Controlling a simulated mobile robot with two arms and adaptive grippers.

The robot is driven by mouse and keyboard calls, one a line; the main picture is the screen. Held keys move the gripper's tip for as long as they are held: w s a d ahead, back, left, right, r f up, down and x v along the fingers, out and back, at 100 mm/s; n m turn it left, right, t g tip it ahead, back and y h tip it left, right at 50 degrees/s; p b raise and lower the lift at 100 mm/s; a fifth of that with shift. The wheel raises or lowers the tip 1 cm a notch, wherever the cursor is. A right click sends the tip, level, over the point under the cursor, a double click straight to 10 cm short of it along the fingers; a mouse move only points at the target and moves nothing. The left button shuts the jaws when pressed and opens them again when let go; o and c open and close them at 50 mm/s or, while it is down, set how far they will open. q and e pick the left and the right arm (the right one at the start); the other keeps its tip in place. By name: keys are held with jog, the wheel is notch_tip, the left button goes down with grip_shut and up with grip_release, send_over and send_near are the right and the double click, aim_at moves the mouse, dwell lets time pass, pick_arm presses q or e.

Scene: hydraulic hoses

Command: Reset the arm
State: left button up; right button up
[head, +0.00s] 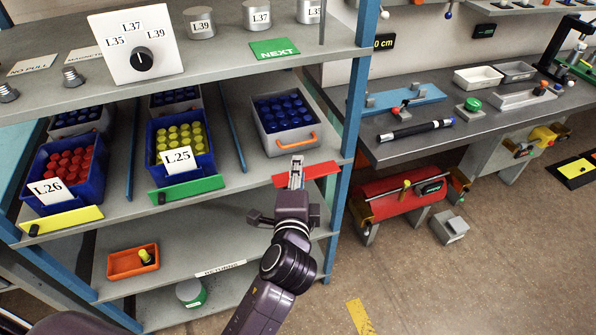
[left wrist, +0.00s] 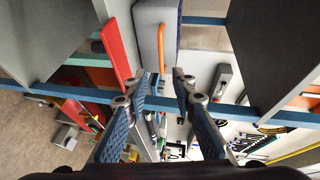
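My left arm reaches up from the bottom middle in the head view. Its gripper (head: 297,180) is in front of the shelf rack, near the red strip (head: 322,170) on the shelf edge and the grey bin of blue-capped parts (head: 283,142). In the left wrist view the gripper (left wrist: 159,84) has its two blue-padded fingers apart with nothing between them. The red strip (left wrist: 117,45) and the bin's orange handle (left wrist: 161,48) show beyond the fingers. My right gripper is in neither view.
Blue bins labelled L26 (head: 60,191) and L25 (head: 179,160) stand on the same shelf. A blue post (head: 350,150) rises right of my gripper. A bench (head: 465,135) with a black hose (head: 415,131) stands at right. The floor (head: 470,270) at lower right is mostly clear.

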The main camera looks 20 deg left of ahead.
pick_arm(q)
jog(key=shift+f, duration=0.1)
jog(key=s+a+f+n+g, duration=0.4)
jog(key=s+f, duration=0.3)
jog(key=s+a+f+n+g, duration=0.3)
jog(key=s+a+f+n, duration=0.1)
jog(key=s+f, duration=0.25)
jog(key=s+d+f+n+g+h, duration=0.1)
jog(key=s+f+n+g+h, duration=0.3)
jog(key=s, duration=1.2)
notch_tip(320, 180, down, 26)
jog(key=s+g, duration=0.2)
jog(key=g, duration=0.1)
jog(key=s+a+f+y, duration=0.1)
jog(key=s+a+f, duration=0.1)
jog(key=s+f, duration=1.4)
jog(key=shift+s+a+f+n+g, duration=0.15)
jog(key=shift+s+a+n+g, duration=0.15)
jog(key=shift+s+a+g, duration=0.1)
